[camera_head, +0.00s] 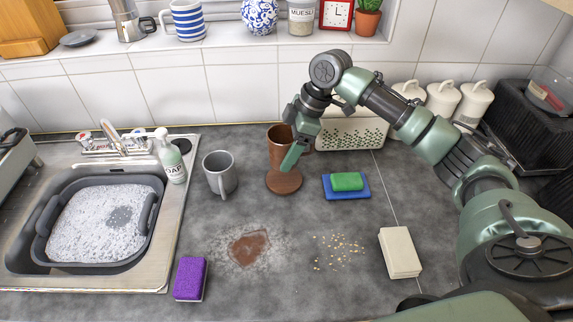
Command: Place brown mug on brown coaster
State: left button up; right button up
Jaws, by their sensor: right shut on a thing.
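The brown mug (277,148) is upright at the back of the counter, in the middle of the camera_head view. My right gripper (294,155) reaches in from the right and is shut on the mug's right side, hiding part of it. The round brown coaster (284,184) lies flat on the counter, and the mug's lower end overlaps its far part in the picture. I cannot tell whether the mug touches the coaster or is held just above it. My left gripper is out of view.
A perforated white container (350,134) stands behind. A brown spill (249,247) and crumbs (338,252) lie in front. The sink (160,230) is left.

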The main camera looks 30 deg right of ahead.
jog(key=shift+f+p, duration=0.45)
jog(key=shift+f, duration=2.75)
jog(key=o, duration=1.8)
jog(key=shift+f, duration=0.1)
jog(key=shift+c, duration=0.2)
jog(key=b+v, duration=0.2)
jog(key=v, duration=1)
